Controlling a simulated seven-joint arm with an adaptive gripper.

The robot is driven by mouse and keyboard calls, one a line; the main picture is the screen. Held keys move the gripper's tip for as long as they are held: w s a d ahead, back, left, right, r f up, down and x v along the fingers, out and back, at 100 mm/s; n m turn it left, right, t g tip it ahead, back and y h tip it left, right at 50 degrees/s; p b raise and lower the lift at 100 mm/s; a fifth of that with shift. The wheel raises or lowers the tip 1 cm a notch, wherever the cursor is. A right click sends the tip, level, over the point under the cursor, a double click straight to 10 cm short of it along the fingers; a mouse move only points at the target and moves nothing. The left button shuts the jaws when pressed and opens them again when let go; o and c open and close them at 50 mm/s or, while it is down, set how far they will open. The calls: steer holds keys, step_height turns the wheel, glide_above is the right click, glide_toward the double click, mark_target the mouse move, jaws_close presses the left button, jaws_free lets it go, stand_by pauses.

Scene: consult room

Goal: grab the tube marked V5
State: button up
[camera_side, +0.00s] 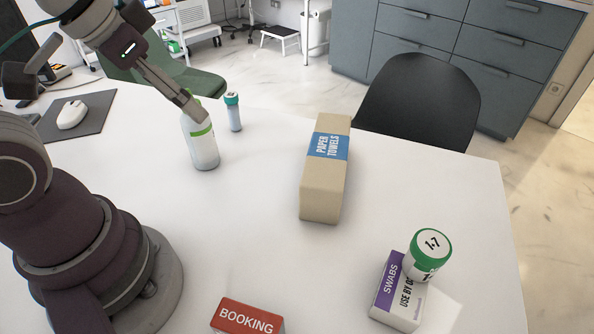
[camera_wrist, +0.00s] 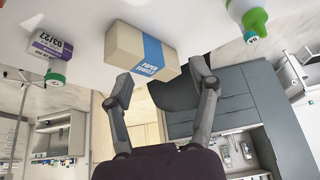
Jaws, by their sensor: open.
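A small clear tube with a teal cap (camera_side: 233,112) stands upright on the table, just right of and behind a white bottle with a green band (camera_side: 203,150). In the wrist view, a small teal cap (camera_wrist: 250,37) with a mark that looks like V5 shows at the upper right, beside the bottle (camera_wrist: 236,6). My gripper (camera_side: 194,107) is open and empty; in the side view its fingers overlap the bottle's top and hide it. In the wrist view the open fingers (camera_wrist: 163,78) have the tube off to their right.
A paper towels pack (camera_side: 323,185) lies mid-table. A green-capped container marked 1-7 (camera_side: 429,254) is at a swabs box (camera_side: 398,300). A red booking box (camera_side: 247,316) is at the front. A dark chair (camera_side: 420,100) stands beyond the table. A mouse (camera_side: 72,114) lies at left.

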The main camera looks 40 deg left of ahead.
steer(key=w+a+m+g, duration=0.1)
steer(key=w+a+m, duration=0.3)
steer(key=w+m, duration=0.4)
steer(key=m+g+y, duration=0.3)
steer(key=m+y, duration=0.1)
steer(key=m, duration=1.1)
glide_above(232, 97)
steer(key=s+d, duration=0.1)
steer(key=d, duration=0.1)
step_height(232, 97, down, 8)
steer(key=x, duration=0.8)
steer(key=shift+d+f, duration=0.1)
steer(key=shift+f, duration=0.2)
steer(key=shift+w+f, duration=0.1)
steer(key=shift+f, duration=0.35)
steer(key=shift+c, duration=0.2)
steer(key=c, duration=0.9)
